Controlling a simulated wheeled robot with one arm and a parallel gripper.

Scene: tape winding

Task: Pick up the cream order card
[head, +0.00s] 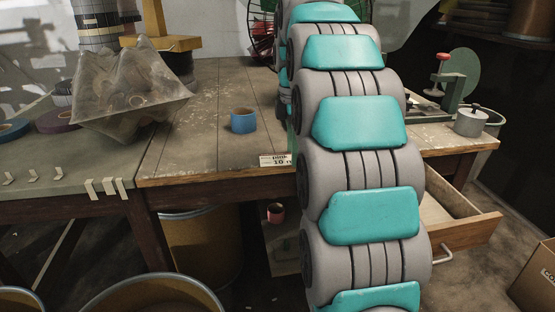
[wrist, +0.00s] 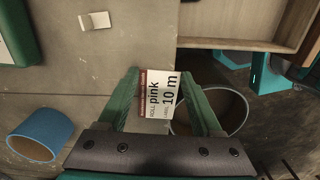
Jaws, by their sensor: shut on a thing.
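The cream order card (wrist: 156,97) has a dark red band and reads "pink" and "10 m". In the wrist view it lies between the green fingers of my gripper (wrist: 160,80), which is shut on it. In the head view the card (head: 275,160) shows at the front edge of the wooden table (head: 200,160), to the left of my arm. My arm hides most of the gripper there. I cannot tell whether the card still touches the table.
A blue tape roll (head: 243,120) stands on the table left of my arm; it also shows in the wrist view (wrist: 41,134). An open drawer (head: 455,215) juts out at right. A plastic-covered heap (head: 130,90) is at left. Drums stand below the table.

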